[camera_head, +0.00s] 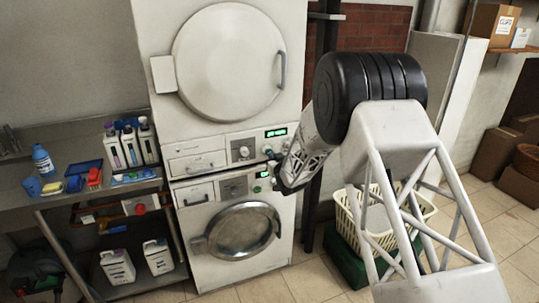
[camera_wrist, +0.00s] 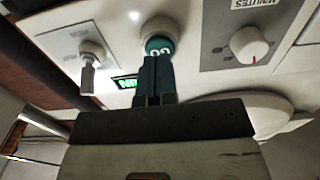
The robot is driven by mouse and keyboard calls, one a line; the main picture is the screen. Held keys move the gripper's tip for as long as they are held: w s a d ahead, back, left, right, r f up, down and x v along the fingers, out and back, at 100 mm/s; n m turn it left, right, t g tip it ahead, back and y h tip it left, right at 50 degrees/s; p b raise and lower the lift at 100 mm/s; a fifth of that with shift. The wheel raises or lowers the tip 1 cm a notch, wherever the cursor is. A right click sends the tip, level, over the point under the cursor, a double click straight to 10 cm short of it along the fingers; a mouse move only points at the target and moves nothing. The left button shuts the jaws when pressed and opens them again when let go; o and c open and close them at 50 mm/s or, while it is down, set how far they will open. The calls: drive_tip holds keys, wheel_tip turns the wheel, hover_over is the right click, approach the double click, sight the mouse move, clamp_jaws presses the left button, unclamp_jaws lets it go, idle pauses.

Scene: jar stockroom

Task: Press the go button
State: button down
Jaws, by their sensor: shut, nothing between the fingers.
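The go button is a round teal button (camera_wrist: 158,46) marked "GO" in a white collar, on a white machine panel. It appears upside down in the wrist view. My gripper (camera_wrist: 154,62) has its narrow dark fingers closed together. The fingertips are right at the button and cover part of its face; I cannot tell whether they touch or press it. In the head view, my gripper (camera_head: 273,161) is at the right side of the upper machine's control panel (camera_head: 211,152), where the button itself is too small or hidden to make out.
A lit green display (camera_wrist: 125,82), a key-like switch (camera_wrist: 88,62) and a knob (camera_wrist: 249,45) sit near the button. The lower machine (camera_head: 233,273) stands beneath. A shelf (camera_head: 90,188) with bottles is at left, and a laundry basket (camera_head: 350,217) is at right.

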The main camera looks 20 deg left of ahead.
drive_tip(key=shift+x, duration=1)
idle(0.4)
drive_tip(key=shift+s, duration=0.1)
drive_tip(key=v, duration=0.9)
idle(1.0)
idle(0.4)
drive_tip(key=shift+d+r, duration=0.1)
